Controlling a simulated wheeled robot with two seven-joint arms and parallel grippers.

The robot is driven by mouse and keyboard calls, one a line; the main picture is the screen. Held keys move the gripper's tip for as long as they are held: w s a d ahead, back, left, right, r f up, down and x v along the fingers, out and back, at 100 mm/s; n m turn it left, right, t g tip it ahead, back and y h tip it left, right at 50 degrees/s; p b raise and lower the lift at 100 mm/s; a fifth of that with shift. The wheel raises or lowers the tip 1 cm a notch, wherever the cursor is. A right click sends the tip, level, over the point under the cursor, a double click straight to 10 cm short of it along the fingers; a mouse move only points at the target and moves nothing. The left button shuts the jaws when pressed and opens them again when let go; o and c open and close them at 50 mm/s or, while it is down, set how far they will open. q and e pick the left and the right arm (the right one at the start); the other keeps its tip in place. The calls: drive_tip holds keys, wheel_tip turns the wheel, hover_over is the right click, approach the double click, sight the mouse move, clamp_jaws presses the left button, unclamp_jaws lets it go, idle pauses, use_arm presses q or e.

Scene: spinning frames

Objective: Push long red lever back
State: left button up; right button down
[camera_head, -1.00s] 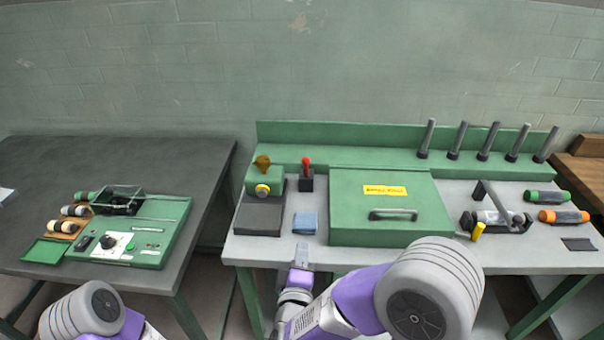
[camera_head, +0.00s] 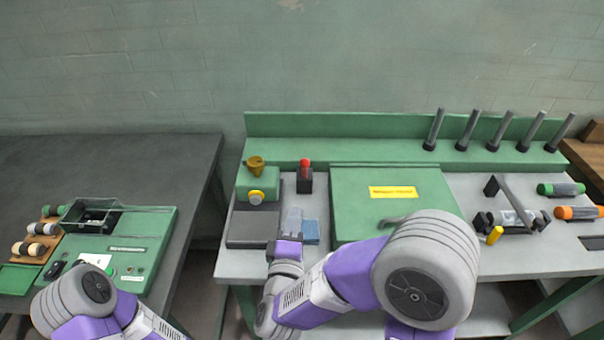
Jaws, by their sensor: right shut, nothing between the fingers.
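The lever has a red knob (camera_head: 305,164) and stands in a small dark block (camera_head: 304,184) on the bench, left of the green lidded case. Its shaft is hardly visible. My right gripper (camera_head: 292,212) is shut and empty. It points away from me over the bench front, in front of the lever block and a little left of it, apart from the knob. My left arm shows at the lower left, but its gripper is out of view.
A green case (camera_head: 390,178) with a yellow label stands right of the lever. A green box with a yellow button (camera_head: 256,196) stands close on the left. A green back ledge (camera_head: 400,150) runs behind.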

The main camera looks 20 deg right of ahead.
sight(304, 166)
drive_tip(key=b+x, duration=0.1)
drive_tip(key=x, duration=1.1)
drive_tip(key=shift+w+d+b, duration=0.1)
drive_tip(key=shift+d+b, duration=0.05)
drive_tip(key=shift+b, duration=0.25)
drive_tip(key=shift+w+d, duration=0.15)
drive_tip(key=shift+w, duration=0.3)
drive_tip(key=shift+r, duration=0.1)
